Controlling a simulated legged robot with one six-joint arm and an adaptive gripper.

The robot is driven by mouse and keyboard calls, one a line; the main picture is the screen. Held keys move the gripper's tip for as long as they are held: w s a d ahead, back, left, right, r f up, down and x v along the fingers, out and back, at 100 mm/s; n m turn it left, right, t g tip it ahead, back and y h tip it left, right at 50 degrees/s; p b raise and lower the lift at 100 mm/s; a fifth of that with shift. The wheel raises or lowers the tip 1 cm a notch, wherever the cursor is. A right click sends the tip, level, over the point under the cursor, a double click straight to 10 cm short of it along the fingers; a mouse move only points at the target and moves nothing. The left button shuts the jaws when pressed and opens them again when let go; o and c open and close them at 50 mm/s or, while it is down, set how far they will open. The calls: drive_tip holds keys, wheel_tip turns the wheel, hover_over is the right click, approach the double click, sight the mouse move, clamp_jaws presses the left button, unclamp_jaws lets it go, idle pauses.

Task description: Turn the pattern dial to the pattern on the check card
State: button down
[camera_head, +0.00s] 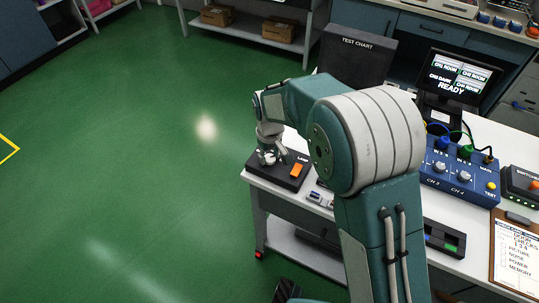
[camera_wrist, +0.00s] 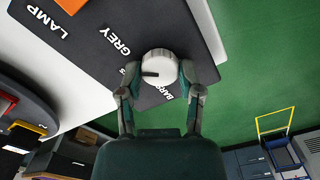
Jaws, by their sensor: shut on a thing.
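The white round pattern dial (camera_wrist: 160,62) sits on a dark box (camera_wrist: 165,20) in the wrist view. Its dark pointer mark faces left, toward a partly hidden label beside the left finger. The word GREY is readable up and left of the dial; a label below it is partly covered. My gripper (camera_wrist: 159,73) is shut on the dial, one finger on each side. In the head view, my gripper (camera_head: 270,152) is over the box (camera_head: 262,171). The clipboard card (camera_head: 514,252) lies at the right; its small lines are only partly readable.
An orange lamp switch (camera_head: 297,170) is on the same box. A dark TEST CHART panel (camera_head: 357,58) stands behind my arm. A monitor (camera_head: 459,76) reads READY. A blue console (camera_head: 455,180) with knobs and cables stands at the right. Green floor is clear at left.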

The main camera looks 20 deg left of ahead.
sight(270, 157)
drive_tip(key=n, duration=0.3)
drive_tip(key=shift+f+n, duration=0.15)
drive_tip(key=shift+n, duration=0.15)
drive_tip(key=shift+s+n, duration=0.1)
drive_tip(key=shift+n, duration=1.7)
drive_tip(key=shift+c, duration=1.3)
unclamp_jaws()
drive_tip(key=shift+f, duration=0.1)
wheel_tip(270, 157, up, 12)
drive_tip(key=shift+w, duration=0.2)
